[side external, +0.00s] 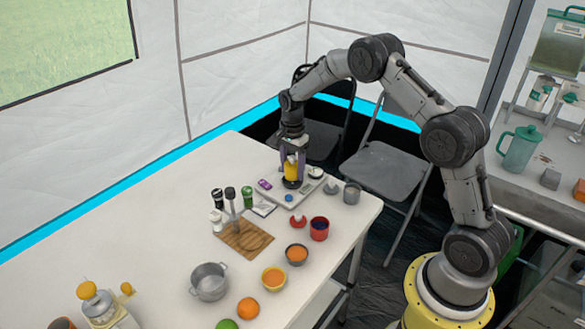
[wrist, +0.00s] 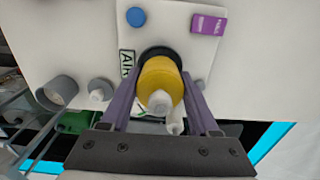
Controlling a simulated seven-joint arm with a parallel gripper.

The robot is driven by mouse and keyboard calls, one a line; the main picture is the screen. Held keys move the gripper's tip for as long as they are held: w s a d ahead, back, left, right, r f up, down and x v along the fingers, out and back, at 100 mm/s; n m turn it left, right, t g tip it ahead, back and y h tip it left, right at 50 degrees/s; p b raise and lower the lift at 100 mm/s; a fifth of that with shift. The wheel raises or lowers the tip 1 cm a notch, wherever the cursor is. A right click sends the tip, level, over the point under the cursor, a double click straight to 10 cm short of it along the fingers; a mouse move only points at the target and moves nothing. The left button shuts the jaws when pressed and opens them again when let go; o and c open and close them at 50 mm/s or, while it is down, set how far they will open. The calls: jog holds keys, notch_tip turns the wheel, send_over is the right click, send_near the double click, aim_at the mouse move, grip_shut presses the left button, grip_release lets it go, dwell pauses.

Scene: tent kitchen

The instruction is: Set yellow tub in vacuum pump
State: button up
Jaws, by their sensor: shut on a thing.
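The yellow tub (side external: 291,171) is upright between the purple fingers of my gripper (side external: 292,165), which is shut on it. In the wrist view the tub (wrist: 161,78) shows its pale top, with a finger on each side. A black round piece (wrist: 160,52) shows around the tub's far edge, and in the side view it is directly under the tub.
Grey cups (side external: 351,193), a red mug (side external: 319,229), dark and green jars (side external: 247,197) and a wooden board (side external: 243,239) stand nearby.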

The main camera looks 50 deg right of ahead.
jog(key=shift+f, duration=0.8)
jog(key=o, duration=0.7)
jog(key=shift+r, duration=5.55)
